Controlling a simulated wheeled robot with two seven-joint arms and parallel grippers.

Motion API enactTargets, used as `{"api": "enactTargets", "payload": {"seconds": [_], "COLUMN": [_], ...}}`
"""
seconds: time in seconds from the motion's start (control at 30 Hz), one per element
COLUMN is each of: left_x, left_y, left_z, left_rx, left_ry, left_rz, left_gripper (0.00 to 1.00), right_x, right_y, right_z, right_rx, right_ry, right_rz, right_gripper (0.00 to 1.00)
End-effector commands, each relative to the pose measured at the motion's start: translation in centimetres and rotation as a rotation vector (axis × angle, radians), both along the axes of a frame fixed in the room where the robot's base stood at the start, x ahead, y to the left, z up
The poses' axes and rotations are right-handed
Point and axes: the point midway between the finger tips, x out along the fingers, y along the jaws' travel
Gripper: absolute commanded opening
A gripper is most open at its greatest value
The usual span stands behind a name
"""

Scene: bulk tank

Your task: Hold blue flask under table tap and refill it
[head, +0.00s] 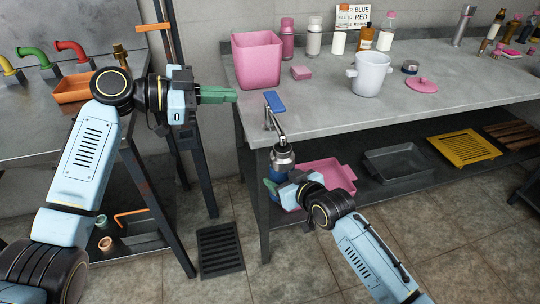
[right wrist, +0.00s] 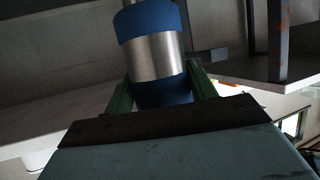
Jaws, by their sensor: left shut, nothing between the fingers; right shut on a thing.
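The blue flask (head: 282,158), steel with blue bands, is upright below the table's front left corner. The table tap (head: 276,122) is a bent metal spout with a blue lever (head: 274,102). In the head view the spout's end meets the flask's top; I cannot tell the gap, and no water shows. My right gripper (head: 279,189) is shut around the flask. In the right wrist view the flask (right wrist: 155,58) stands between the green fingers (right wrist: 162,92). My left gripper (head: 220,94) is shut and empty, level with the tabletop, left of the lever.
A pink bin (head: 257,62), white pot (head: 370,74), pink lid (head: 421,84) and several bottles stand on the grey table (head: 330,110). A lower shelf holds pink, grey and yellow trays (head: 463,149). A black post (head: 190,120) stands behind my left gripper. The front of the tabletop is clear.

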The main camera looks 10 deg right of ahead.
Motion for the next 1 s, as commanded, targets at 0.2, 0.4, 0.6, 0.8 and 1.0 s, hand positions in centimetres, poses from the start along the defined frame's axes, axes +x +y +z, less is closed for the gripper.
{"api": "enactTargets", "payload": {"seconds": [0.2, 0.4, 0.6, 0.8, 1.0], "left_x": [0.0, 0.0, 0.0, 0.0, 0.0], "left_y": [0.0, 0.0, 0.0, 0.0, 0.0], "left_z": [0.0, 0.4, 1.4, 2.3, 3.1], "left_rx": [0.000, 0.000, 0.000, 0.000, 0.000], "left_ry": [0.000, 0.000, 0.000, 0.000, 0.000], "left_rz": [0.000, 0.000, 0.000, 0.000, 0.000], "left_gripper": [0.00, 0.00, 0.00, 0.00, 0.00], "right_x": [0.1, -0.3, -1.4, -2.6, -3.7], "right_y": [0.0, 0.0, 0.0, -0.1, -0.1], "right_z": [0.2, 0.2, 0.3, 0.3, 0.2], "right_rx": [0.001, 0.001, 0.001, 0.002, 0.001], "right_ry": [-0.004, -0.003, -0.002, -0.001, -0.002], "right_rz": [0.000, 0.000, 0.000, 0.001, 0.000], "right_gripper": [0.19, 0.19, 0.19, 0.19, 0.19]}}
